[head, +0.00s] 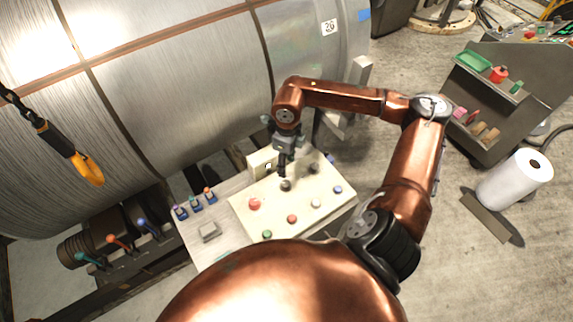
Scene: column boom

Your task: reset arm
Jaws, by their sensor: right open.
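My right arm reaches in from the right and bends over a cream control panel (275,218). My right gripper (284,174) points down just above a dark knob (286,186) on the panel and is open. I cannot tell whether its fingers touch the knob. The panel also carries a red button (254,204), a second red button (292,219), a green button (267,234), a white one (315,203) and a blue one (338,190). My left gripper is not in view.
A large metal coil (170,90) fills the upper left. A yellow hook (86,168) hangs at the left. Coloured levers (118,241) stand left of the panel. At the right are a grey tool cart (480,110) and a white roll (515,180) on the floor.

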